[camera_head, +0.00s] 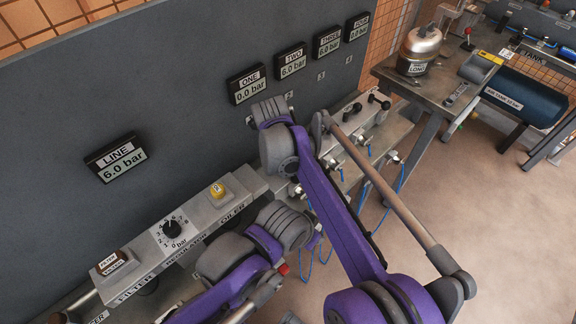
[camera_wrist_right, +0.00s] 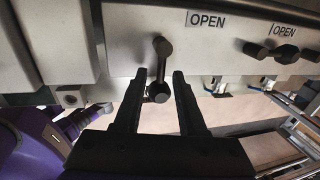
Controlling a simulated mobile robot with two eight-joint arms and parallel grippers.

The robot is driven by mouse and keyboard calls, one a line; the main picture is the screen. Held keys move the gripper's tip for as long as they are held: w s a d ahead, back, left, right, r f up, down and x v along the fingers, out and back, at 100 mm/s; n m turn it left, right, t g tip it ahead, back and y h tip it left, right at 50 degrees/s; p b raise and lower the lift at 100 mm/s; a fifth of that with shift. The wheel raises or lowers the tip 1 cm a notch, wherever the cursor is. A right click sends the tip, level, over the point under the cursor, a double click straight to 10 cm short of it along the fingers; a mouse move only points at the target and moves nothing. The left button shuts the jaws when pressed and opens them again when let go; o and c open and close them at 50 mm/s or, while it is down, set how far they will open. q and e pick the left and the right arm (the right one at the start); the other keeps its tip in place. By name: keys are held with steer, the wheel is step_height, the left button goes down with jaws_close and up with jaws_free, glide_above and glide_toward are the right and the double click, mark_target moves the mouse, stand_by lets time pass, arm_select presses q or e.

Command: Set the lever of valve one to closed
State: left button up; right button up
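A black lever (camera_wrist_right: 161,66) hangs straight down from its pivot on the pale valve block (camera_wrist_right: 122,42) in the right wrist view. It is the leftmost lever there, and I take it as valve one. An OPEN label (camera_wrist_right: 206,20) is up and right of it. My right gripper (camera_wrist_right: 159,82) is open, with one finger on each side of the lever's lower end. I cannot tell whether either finger touches it. In the head view my arm hides this lever and the right gripper. The ONE display (camera_head: 249,84) reads 0.0 bar. My left gripper is not visible.
Another black lever (camera_wrist_right: 271,52) lies sideways under a second OPEN label (camera_wrist_right: 290,31). The TWO display (camera_head: 291,61) and LINE display (camera_head: 115,157) read 6.0 bar. A regulator dial (camera_head: 172,228) sits left of my arms. Blue hoses (camera_head: 399,178) hang below the valve block.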

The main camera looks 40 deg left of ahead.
steer(key=shift+r, duration=0.15)
step_height(320, 180, up, 10)
steer(key=s, duration=0.2)
steer(key=shift+r, duration=0.2)
steer(key=shift+s+a, duration=0.1)
stand_by(0.6)
